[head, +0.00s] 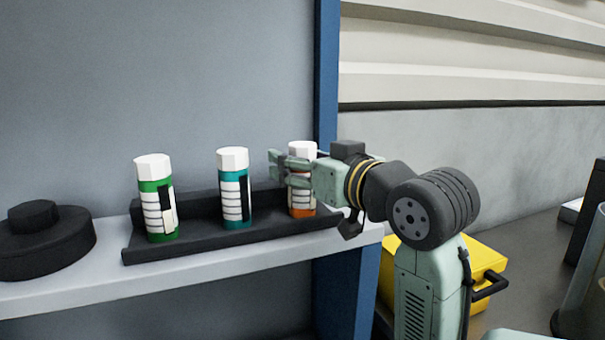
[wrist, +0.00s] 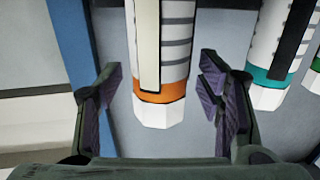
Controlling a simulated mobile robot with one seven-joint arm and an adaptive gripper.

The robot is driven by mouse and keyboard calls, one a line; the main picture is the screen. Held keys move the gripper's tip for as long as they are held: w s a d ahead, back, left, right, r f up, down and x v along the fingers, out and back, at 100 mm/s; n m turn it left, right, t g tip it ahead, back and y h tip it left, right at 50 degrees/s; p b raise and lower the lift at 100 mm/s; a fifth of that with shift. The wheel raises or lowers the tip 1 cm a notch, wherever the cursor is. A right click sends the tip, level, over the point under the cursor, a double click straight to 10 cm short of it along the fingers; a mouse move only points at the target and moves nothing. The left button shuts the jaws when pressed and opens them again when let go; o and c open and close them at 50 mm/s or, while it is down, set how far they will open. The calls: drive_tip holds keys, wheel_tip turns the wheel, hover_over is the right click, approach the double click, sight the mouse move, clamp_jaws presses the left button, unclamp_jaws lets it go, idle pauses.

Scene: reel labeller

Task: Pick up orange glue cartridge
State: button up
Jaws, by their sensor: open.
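The orange glue cartridge (head: 302,208) stands upright at the right end of a black tray (head: 240,232), with a white cap and a white label. My gripper (head: 283,168) is in front of it and hides its middle part in the head view. In the wrist view the cartridge (wrist: 161,92) lies between the two open fingers of my gripper (wrist: 165,100), with gaps on both sides. Its cap end points toward the palm. I cannot tell from the frames how deep it sits between the fingers.
A teal cartridge (head: 236,187) and a green cartridge (head: 156,200) stand to the left in the same tray. The tray is on a grey shelf (head: 70,290) beside a black reel-like disc (head: 45,240). A blue post (head: 327,75) rises close behind the orange cartridge. A yellow case (head: 487,262) lies lower right.

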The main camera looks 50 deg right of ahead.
drive_tip(key=c, duration=1.4)
